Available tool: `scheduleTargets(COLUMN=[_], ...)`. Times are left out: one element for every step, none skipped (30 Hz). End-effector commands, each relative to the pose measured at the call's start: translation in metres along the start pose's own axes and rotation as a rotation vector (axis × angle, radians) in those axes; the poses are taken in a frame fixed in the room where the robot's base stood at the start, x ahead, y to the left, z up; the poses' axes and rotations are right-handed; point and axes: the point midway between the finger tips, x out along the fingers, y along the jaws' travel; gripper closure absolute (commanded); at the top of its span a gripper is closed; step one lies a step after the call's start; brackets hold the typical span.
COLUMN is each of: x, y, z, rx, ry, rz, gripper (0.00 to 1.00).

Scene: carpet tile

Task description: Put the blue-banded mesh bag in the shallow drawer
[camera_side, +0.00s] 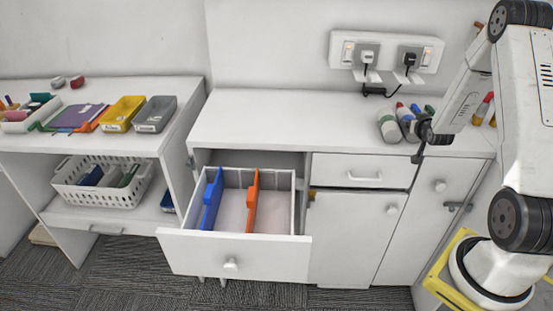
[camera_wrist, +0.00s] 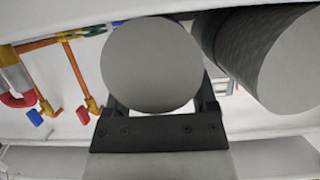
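My gripper (camera_side: 418,156) hangs at the cabinet's front edge in the side view, with nothing visible held there. In the wrist view my gripper's (camera_wrist: 160,95) dark fingers stand wide apart, their tips partly hidden by a plain grey disc (camera_wrist: 150,62). A grey cylinder with a dark mesh-like side (camera_wrist: 270,60) is at its right. I cannot make out a blue-banded mesh bag for certain in either view. Several rolls, one grey-green (camera_side: 389,126), lie on the cabinet top just left of my gripper. An open drawer (camera_side: 190,250) holds blue and orange upright dividers.
A shut drawer (camera_side: 365,170) is right of the open one. A power strip (camera_side: 387,51) with plugs is on the wall. A left shelf bears grey and yellow boxes (camera_side: 122,114) and a white basket (camera_side: 104,188). The cabinet top's left half is clear.

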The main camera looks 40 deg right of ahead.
Motion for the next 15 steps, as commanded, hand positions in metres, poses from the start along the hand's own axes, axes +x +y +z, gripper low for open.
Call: scheduleTargets(x=[0.0000,0.0000,0.0000,0.0000,0.0000,0.0000,0.0000,0.0000,-0.0001,-0.0001,-0.0002,-0.0003,-0.0005,-0.0008,-0.0012], y=[0.0000,0.0000,0.0000,0.0000,0.0000,0.0000,0.0000,0.0000,0.0000,0.0000,0.0000,0.0000,0.0000,0.0000,0.0000], z=[0.0000,0.0000,0.0000,0.0000,0.0000,0.0000,0.0000,0.0000,-0.0001,-0.0002,-0.0003,-0.0008,-0.0013,-0.0019,-0.0030], rx=[0.000,0.000,0.000,0.000,0.000,0.000,0.000,0.000,0.000,0.000,0.000,0.000,0.000,0.000,0.000], ry=[0.000,-0.001,-0.001,-0.001,-0.001,-0.001,-0.001,-0.001,-0.001,-0.001,-0.001,-0.001,-0.001,-0.001,-0.001], rz=[0.000,0.000,0.000,0.000,0.000,0.000,0.000,0.000,0.000,0.000,0.000,0.000,0.000,0.000,0.000], gripper=[0.12,0.12,0.12,0.12,0.12,0.12,0.12,0.12,0.12,0.12,0.12,0.12,0.12,0.12,0.12])
